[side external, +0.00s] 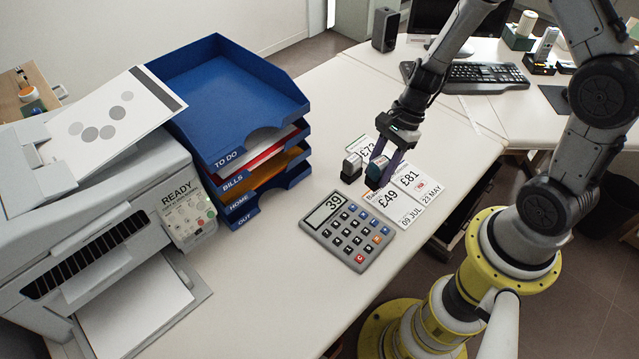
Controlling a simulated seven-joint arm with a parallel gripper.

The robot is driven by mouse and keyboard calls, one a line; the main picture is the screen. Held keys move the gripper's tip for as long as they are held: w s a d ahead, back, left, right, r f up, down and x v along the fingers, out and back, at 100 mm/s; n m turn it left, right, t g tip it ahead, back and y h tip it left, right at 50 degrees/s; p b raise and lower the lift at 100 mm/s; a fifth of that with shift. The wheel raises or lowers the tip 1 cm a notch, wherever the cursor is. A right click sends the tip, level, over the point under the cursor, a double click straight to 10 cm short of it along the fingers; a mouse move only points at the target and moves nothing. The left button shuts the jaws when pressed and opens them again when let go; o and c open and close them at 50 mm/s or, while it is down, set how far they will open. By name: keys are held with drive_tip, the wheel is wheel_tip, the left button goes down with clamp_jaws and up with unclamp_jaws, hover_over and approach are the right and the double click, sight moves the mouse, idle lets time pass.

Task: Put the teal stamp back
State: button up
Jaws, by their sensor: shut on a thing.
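The teal stamp (373,173) is between the fingers of my gripper (381,172), which is shut on it. It is low over the printed papers, by the £49 paper (388,200); whether it touches them I cannot tell. A small grey-and-black block (351,168), which looks like another stamp, stands just left of the teal stamp. My gripper's fingers hide part of the teal stamp and of the papers behind.
A grey calculator (347,231) showing 39 lies in front of the gripper. Blue stacked trays (228,95) and a printer (95,215) stand at the left. A £81 paper (416,182) lies to the right, near the table edge. A keyboard (480,75) is behind.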

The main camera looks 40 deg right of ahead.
drive_tip(key=a+n, duration=0.2)
drive_tip(key=a, duration=0.3)
drive_tip(key=shift+g, duration=0.3)
drive_tip(key=w+f, duration=0.1)
drive_tip(key=w, duration=0.2)
drive_tip(key=w+f, duration=0.2)
drive_tip(key=w, duration=0.2)
drive_tip(key=w+f, duration=0.2)
drive_tip(key=w, duration=0.1)
drive_tip(key=shift+w+a+f, duration=0.15)
drive_tip(key=shift+w+f, duration=0.05)
drive_tip(key=shift+w, duration=0.05)
drive_tip(key=shift+w+f, duration=0.6)
drive_tip(key=shift+w, duration=0.15)
drive_tip(key=shift+w+f, duration=0.55)
drive_tip(key=shift+w, duration=0.2)
drive_tip(key=shift+f, duration=0.15)
drive_tip(key=o, duration=0.8)
drive_tip(key=shift+c, duration=0.2)
